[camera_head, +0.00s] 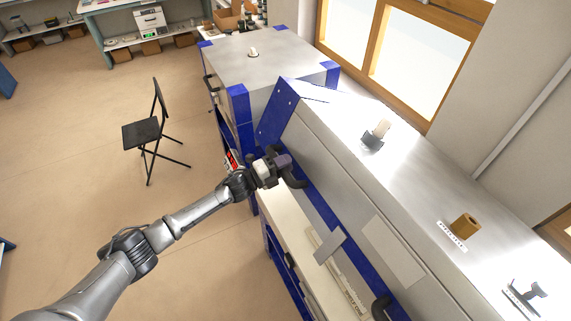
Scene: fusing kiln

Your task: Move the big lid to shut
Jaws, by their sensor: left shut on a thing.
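The big lid (345,165) is the long steel top of the near kiln, with blue edging, running from upper centre to lower right. It looks tilted, with its front edge raised above the pale kiln body (293,232); its exact angle is hard to tell. My left gripper (287,169) is shut on a dark curved handle (295,183) at the far end of the lid's front edge. The fingers partly hide this handle. A second dark handle (381,308) sits near the bottom edge of the picture. My right gripper is out of view.
A smaller steel kiln (262,62) with blue corners stands beyond the big one. A black folding chair (143,133) stands on open floor at the left. A wooden-framed window (410,50) is behind the lid. Shelving (125,42) with boxes is at the back.

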